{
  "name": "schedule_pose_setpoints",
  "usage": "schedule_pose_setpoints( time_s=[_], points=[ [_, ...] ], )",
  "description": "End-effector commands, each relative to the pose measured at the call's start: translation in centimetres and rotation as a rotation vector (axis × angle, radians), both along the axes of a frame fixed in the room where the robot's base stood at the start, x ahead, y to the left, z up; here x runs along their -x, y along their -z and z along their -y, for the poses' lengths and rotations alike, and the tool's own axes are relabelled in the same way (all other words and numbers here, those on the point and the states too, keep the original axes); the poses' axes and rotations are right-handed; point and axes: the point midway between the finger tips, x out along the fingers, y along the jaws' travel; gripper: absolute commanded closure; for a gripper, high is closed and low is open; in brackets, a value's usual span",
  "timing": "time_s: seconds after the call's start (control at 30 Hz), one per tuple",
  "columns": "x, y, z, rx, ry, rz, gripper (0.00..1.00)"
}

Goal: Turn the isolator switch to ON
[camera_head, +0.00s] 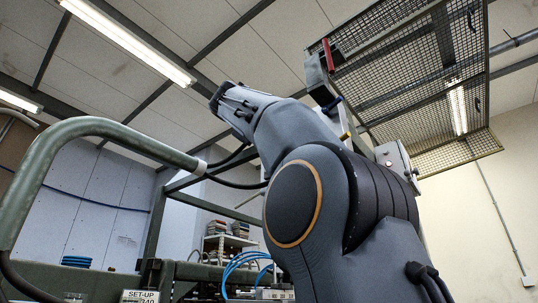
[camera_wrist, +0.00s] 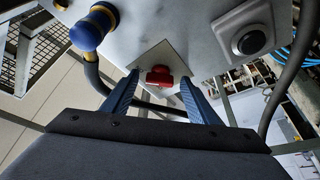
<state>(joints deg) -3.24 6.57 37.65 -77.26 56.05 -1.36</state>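The isolator switch, a red knob (camera_wrist: 159,75), sits on a pale diamond-shaped plate (camera_wrist: 153,58) on the underside of a grey panel in the wrist view. My gripper (camera_wrist: 159,82) is open, with one blue ribbed finger on each side of the knob. Gaps show between the fingers and the knob, and whether the tips reach its depth is unclear. No ON or OFF lettering is readable, so I cannot tell its setting. In the head view my arm fills the middle, and I cannot make out the gripper or the red knob there.
In the wrist view a blue and yellow connector (camera_wrist: 94,27) with a dark cable is left of the knob. A black round fitting (camera_wrist: 249,40) on a grey housing is to the right. In the head view a green tubular rail (camera_head: 120,130) is at left, a mesh guard (camera_head: 420,70) overhead.

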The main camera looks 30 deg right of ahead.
Motion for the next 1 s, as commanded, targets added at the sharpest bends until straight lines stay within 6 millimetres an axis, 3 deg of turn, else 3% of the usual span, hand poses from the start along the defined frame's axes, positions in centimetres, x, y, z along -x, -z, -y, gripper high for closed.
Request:
schedule_pose_setpoints(
  time_s=[0.27, 0.7, 1.0],
  points=[
    [0.1, 0.0, -0.2, 0.001, -0.001, 0.000, 0.47],
    [3.4, 1.8, -4.9, 0.001, -0.004, -0.001, 0.47],
    [4.5, 2.1, -6.1, 0.001, -0.001, 0.000, 0.47]
  ],
)
